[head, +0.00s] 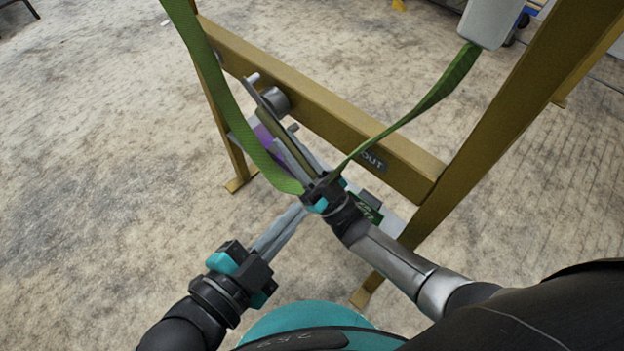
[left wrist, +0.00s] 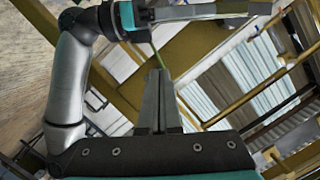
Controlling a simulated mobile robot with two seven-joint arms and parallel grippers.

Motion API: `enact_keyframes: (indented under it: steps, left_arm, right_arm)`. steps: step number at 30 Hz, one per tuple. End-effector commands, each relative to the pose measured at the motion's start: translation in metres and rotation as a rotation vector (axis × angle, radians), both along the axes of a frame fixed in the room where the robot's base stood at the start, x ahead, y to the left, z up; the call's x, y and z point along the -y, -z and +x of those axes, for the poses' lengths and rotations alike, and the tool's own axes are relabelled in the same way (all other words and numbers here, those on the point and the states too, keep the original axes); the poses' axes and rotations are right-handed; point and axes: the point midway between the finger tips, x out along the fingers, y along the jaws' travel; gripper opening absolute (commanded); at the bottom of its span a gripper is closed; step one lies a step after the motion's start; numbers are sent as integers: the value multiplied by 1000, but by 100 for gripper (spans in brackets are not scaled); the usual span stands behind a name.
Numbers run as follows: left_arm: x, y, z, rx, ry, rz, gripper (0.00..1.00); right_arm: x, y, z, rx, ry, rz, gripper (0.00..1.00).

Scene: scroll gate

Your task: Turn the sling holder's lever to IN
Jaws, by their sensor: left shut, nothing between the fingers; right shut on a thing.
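The sling holder's lever (head: 268,108) is a narrow grey bar at a round grey pivot on the yellow crossbar, slanting up-left to down-right. An OUT label (head: 373,161) is on the crossbar to its right. No IN label can be read. The green sling (head: 222,80) hangs in a loop; its low point is hidden at my right gripper. My right gripper (head: 300,152) appears shut on the lever, but the contact is partly hidden. In the left wrist view its fingers (left wrist: 205,12) cross the top. My left gripper (head: 297,215) is shut and empty, below the right one; its fingers (left wrist: 160,95) point forward.
The yellow crossbar (head: 335,128) spans between the frame's posts; the thick right post (head: 490,130) stands near my right arm. A grey box (head: 490,22) bears the sling's right end. A purple thing (head: 266,140) shows behind the sling. Floor to the left is clear.

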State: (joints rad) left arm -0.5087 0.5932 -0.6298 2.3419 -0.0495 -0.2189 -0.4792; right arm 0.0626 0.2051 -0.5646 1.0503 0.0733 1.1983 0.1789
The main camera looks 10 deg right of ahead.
Motion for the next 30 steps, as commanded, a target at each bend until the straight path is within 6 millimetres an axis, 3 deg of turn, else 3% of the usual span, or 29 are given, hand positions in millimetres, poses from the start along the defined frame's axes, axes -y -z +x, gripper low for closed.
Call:
enact_keyframes:
  steps: [16,21,30]
  left_arm:
    - [66,17,64,0,-1,-6,0]
    - [54,39,73,-4,-1,0,0]
    - [49,50,80,-3,-1,-4,0]
  right_arm:
    - [0,1,-1,-4,-1,-2,0]
    - [0,1,-1,-4,-1,-2,0]
    - [0,2,-1,-4,-1,-2,0]
